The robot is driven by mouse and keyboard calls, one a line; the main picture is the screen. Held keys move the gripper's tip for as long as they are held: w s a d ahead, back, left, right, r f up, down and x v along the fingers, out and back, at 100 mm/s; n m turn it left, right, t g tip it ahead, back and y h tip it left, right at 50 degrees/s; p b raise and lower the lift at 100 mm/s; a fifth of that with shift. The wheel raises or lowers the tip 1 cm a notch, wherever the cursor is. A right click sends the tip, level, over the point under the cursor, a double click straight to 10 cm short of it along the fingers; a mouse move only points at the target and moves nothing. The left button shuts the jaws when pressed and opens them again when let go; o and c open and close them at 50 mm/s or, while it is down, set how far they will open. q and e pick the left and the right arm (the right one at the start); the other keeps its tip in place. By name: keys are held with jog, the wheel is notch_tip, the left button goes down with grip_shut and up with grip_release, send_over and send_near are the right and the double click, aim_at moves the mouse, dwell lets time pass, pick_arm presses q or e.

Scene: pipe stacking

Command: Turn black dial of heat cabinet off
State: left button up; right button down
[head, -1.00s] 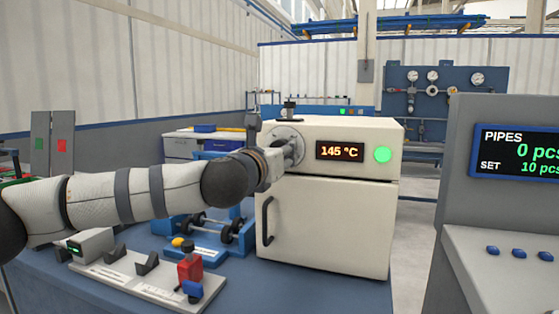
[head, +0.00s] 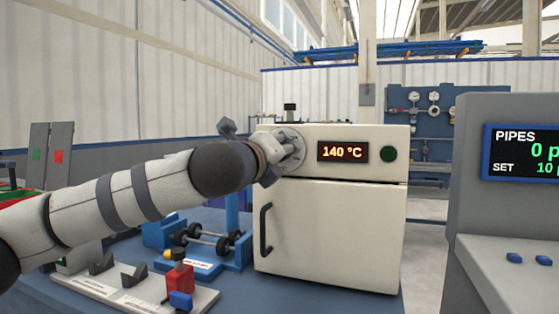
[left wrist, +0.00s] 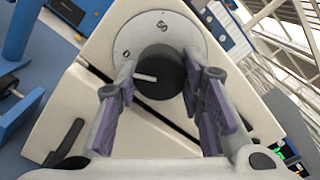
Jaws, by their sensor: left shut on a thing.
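The heat cabinet (head: 335,225) is a cream box with a closed door and a dark handle (head: 266,230). Its display (head: 343,152) reads 140 °C, and the round lamp (head: 389,154) beside it is dark green, unlit. In the left wrist view the black dial (left wrist: 160,73) sits on a round grey plate (left wrist: 133,37), with a white pointer line toward the left. My left gripper (left wrist: 164,85) has its fingers on both sides of the dial and is shut on it. In the head view the gripper (head: 290,152) hides the dial. My right gripper is not in view.
A fixture with a red block (head: 180,280) stands on the blue table at front left. A blue stand with black rollers (head: 205,238) is left of the cabinet. A grey counter console (head: 500,220) stands at right, across a gap.

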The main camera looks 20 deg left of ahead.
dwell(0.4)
pick_arm(q)
jog(key=o, duration=1.2)
jog(key=shift+c, duration=0.2)
jog(key=shift+s, duration=0.1)
jog(key=s, duration=1.2)
jog(key=shift+a, duration=0.2)
jog(key=shift+w, duration=0.1)
